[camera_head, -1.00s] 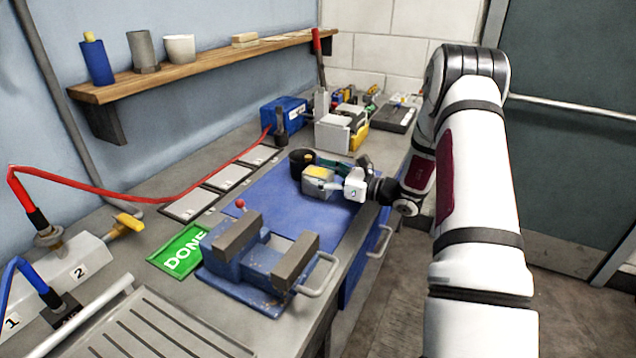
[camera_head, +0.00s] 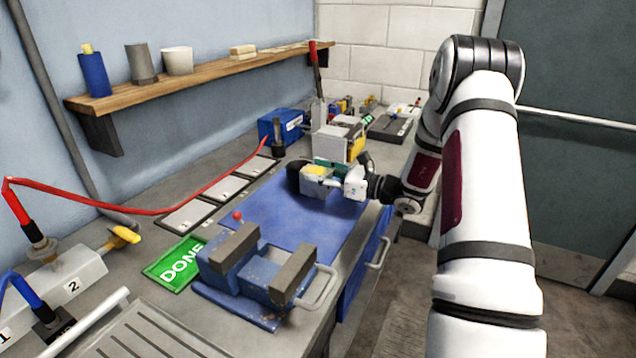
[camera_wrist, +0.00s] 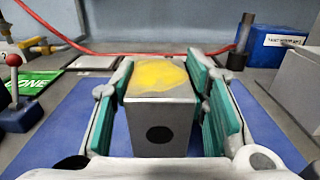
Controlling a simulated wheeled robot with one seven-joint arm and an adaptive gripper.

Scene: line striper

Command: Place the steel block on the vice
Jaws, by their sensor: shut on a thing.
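The steel block (camera_wrist: 160,115) is a grey box with a yellow patch on top and a dark round spot on its near face. It sits between the green-padded fingers of my gripper (camera_wrist: 165,95) in the wrist view. In the head view, my gripper (camera_head: 325,180) is shut on the steel block (camera_head: 316,184) over the far part of the blue mat; the gap beneath is hard to judge. The blue vice (camera_head: 262,280) stands nearer, at the mat's front end, with two grey jaws apart and an empty gap between them. Its red-knobbed lever shows in the wrist view.
A green DONE sign (camera_head: 177,262) lies left of the vice. The blue mat (camera_head: 290,215) is bare between vice and gripper. A grey-white box (camera_head: 334,143) and a blue box (camera_head: 284,127) stand behind. A red hose (camera_head: 130,210) runs along the left.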

